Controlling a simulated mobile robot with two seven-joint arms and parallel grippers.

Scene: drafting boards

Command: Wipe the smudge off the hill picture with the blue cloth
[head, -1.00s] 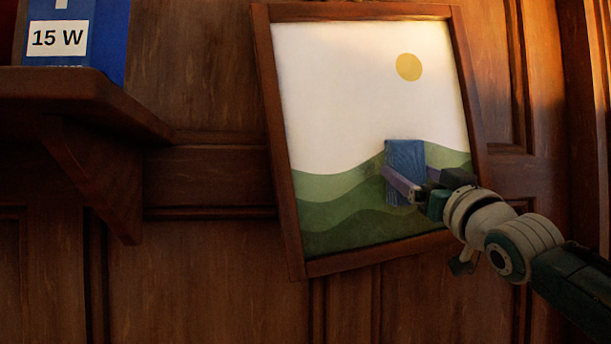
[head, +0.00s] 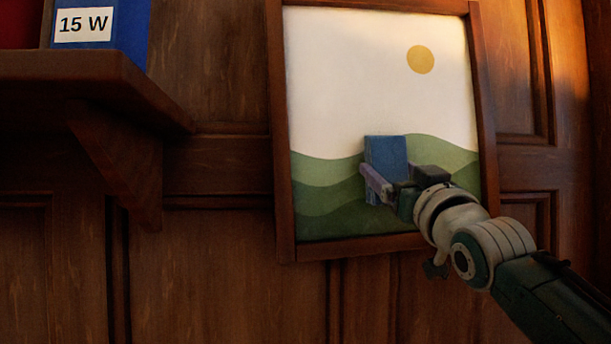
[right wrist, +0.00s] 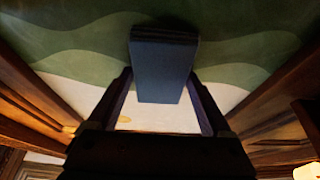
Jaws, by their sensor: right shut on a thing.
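The hill picture (head: 340,90) hangs on the wood wall in a brown frame, with green hills, a white sky and a yellow sun. My right gripper (head: 392,184) is at the hills, shut on the blue cloth (head: 385,152), a flat block-like pad. The cloth lies against or very close to the picture, about midway across; exact contact cannot be told. The right wrist view shows the cloth (right wrist: 164,70) between the two fingers, over the green hills. I cannot make out a smudge; the cloth and gripper hide part of the hills. My left gripper is out of view.
A wooden shelf (head: 90,85) with a bracket juts out at the left, holding a blue box (head: 133,30) labelled 15 W. Wood panelling surrounds the picture. The space between shelf and picture is clear. The raised frame (head: 283,180) borders the picture.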

